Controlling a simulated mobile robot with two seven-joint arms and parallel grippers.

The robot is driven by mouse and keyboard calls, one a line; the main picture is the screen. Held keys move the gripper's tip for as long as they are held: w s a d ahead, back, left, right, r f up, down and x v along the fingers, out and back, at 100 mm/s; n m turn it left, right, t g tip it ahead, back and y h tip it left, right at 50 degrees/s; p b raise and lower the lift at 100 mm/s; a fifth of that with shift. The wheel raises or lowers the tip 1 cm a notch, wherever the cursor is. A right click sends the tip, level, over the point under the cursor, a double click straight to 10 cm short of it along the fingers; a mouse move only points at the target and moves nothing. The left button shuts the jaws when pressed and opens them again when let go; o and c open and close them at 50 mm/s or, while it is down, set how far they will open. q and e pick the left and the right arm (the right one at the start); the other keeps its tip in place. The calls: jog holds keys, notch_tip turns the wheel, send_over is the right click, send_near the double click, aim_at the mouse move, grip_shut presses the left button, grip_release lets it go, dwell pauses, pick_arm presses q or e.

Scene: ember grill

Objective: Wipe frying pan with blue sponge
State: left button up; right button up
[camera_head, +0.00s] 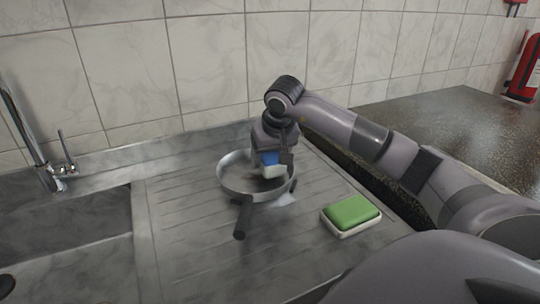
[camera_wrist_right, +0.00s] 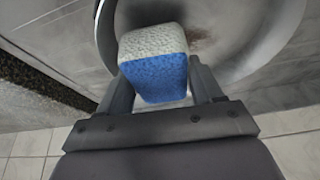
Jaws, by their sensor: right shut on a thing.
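The frying pan (camera_head: 222,178) stands on the ribbed metal drainboard, its dark handle (camera_head: 242,218) pointing toward me. My right gripper (camera_head: 272,165) is over the pan's right part and is shut on the blue sponge (camera_head: 269,158). In the right wrist view the sponge (camera_wrist_right: 155,72) is blue with a pale grey-white side, held between the two fingers of the right gripper (camera_wrist_right: 160,95). The pan (camera_wrist_right: 240,60) lies behind it there, with a brown stain (camera_wrist_right: 200,38) on its inside. Whether the sponge touches the pan I cannot tell. My left gripper is not in view.
A green sponge (camera_head: 351,211) lies on a white dish (camera_head: 350,230) right of the pan. A sink basin (camera_head: 65,235) and faucet (camera_head: 30,140) are at the left. A tiled wall (camera_head: 205,60) stands behind. The drainboard left of the pan is clear.

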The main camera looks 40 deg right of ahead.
aim_at(244, 178)
jog(key=shift+f+b, duration=0.45)
jog(key=shift+f, duration=0.35)
jog(key=shift+a, duration=0.1)
